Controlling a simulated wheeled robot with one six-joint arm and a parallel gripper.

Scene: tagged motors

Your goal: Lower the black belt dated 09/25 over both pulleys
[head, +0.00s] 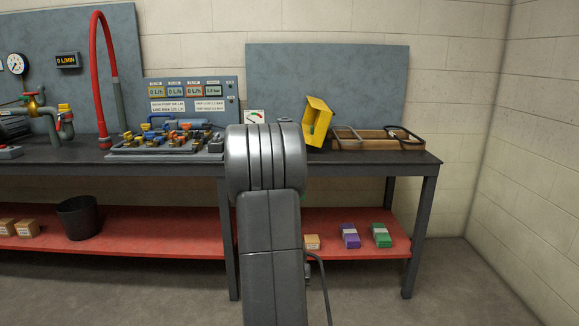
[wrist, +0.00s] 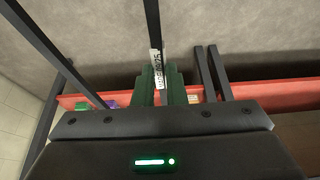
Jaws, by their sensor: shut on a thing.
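In the wrist view my gripper (wrist: 161,88) has its green fingers shut on a black belt (wrist: 152,22). A white tag (wrist: 156,64) with dark print hangs at the fingers; its print is turned and too small to read surely. The belt runs up out of the picture, so its full loop does not show. In the head view my own arm stands in the middle and hides the gripper and the held belt. No pulleys can be made out; the bench behind my arm is hidden.
An open yellow cover (head: 317,122) stands on the bench (head: 432,159), right of my arm. Beside it a wooden tray (head: 350,145) holds dark belts (head: 402,137). A valve panel (head: 165,147) is left of my arm. Boxes and a black bin (head: 78,218) stand on the red shelf (head: 160,222).

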